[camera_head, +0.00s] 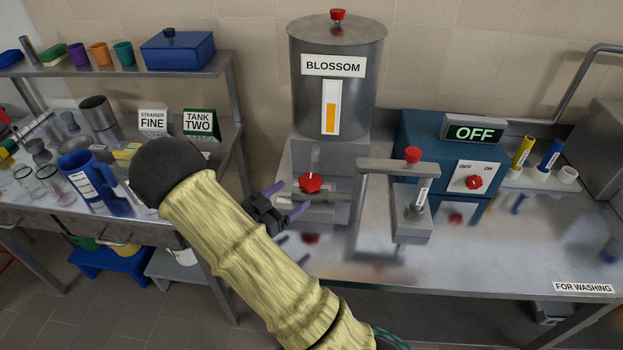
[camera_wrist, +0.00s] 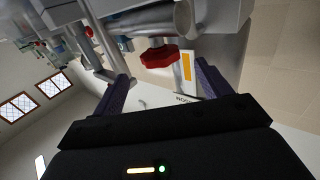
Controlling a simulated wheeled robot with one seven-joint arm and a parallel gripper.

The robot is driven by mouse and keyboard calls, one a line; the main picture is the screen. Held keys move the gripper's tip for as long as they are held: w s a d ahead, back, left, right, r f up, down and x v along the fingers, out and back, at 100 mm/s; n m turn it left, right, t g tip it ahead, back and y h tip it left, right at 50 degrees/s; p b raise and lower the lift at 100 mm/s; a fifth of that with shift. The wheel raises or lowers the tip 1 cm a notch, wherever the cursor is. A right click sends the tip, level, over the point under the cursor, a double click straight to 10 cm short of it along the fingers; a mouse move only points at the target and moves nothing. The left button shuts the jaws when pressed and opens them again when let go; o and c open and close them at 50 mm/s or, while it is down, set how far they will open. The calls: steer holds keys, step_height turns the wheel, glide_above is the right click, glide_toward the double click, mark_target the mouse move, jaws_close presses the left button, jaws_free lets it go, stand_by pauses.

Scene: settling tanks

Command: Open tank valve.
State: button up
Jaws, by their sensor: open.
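The tank (camera_head: 336,85) is a grey metal cylinder labelled BLOSSOM with a yellow level strip, standing on a metal block at the back of the bench. Its valve has a red knob (camera_head: 311,183) on a pipe below the tank. My gripper (camera_head: 287,200) is open and just left of the red knob, with purple fingers pointing toward it. In the wrist view the red knob (camera_wrist: 160,56) shows ahead, between the lines of the two fingers and beyond their tips. I see no contact. Whether the valve is open or shut I cannot tell.
A blue box with an OFF display (camera_head: 474,131) and red switch (camera_head: 474,182) is farther right. A shelf unit (camera_head: 225,68) with cups stands left. The front bench right is clear.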

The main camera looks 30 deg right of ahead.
mark_target(318, 177)
steer(key=p+x, duration=0.1)
steer(key=x, duration=0.7)
steer(key=shift+w+d, duration=0.15)
steer(key=shift+d, duration=0.1)
steer(key=c, duration=1)
